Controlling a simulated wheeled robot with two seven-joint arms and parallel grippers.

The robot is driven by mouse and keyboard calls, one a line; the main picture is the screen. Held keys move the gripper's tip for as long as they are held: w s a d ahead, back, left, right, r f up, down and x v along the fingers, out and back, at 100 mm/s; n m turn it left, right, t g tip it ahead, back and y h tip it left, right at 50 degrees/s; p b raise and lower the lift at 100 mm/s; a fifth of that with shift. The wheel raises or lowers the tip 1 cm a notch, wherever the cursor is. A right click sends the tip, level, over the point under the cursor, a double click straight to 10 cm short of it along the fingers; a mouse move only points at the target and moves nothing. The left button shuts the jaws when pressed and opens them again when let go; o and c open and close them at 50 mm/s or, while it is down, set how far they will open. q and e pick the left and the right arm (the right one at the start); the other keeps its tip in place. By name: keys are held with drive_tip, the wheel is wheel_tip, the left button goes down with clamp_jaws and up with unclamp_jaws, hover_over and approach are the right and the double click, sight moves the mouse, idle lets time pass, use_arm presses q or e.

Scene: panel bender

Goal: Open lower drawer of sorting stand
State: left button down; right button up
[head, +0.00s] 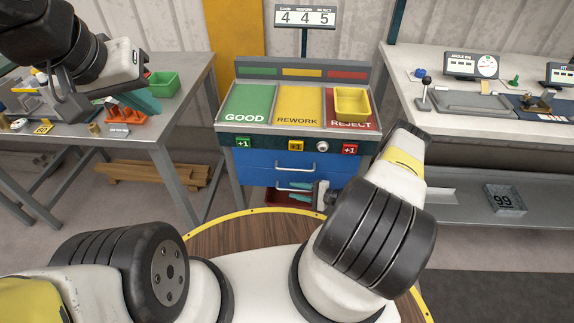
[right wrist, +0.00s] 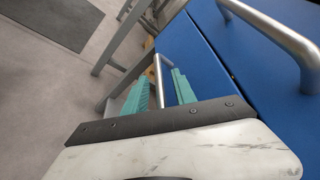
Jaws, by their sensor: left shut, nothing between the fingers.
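The sorting stand (head: 228,150) stands ahead with two blue drawers, one above the other. The upper drawer (head: 262,160) has a silver bar handle (head: 295,168) and looks closed. The lower drawer (right wrist: 198,105) also looks closed, its front about level with the upper one in the right wrist view. My right gripper (right wrist: 160,90) is open, with its teal fingers on either side of the lower drawer's handle (right wrist: 158,78) and visible gaps beside the bar. It also shows low on the stand in the head view (head: 293,190). My left gripper (head: 150,102) is shut and empty, over the left bench.
A yellow bin (head: 352,104) sits on the REJECT area of the stand's top. A red bin (head: 274,198) shows under the drawers, partly hidden. The right bench (head: 450,125) carries gauges.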

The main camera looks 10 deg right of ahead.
drive_tip(key=shift+w+a+f, duration=0.1)
drive_tip(key=shift+w+a, duration=0.2)
drive_tip(key=shift+a, duration=0.05)
clamp_jaws()
idle(1.2)
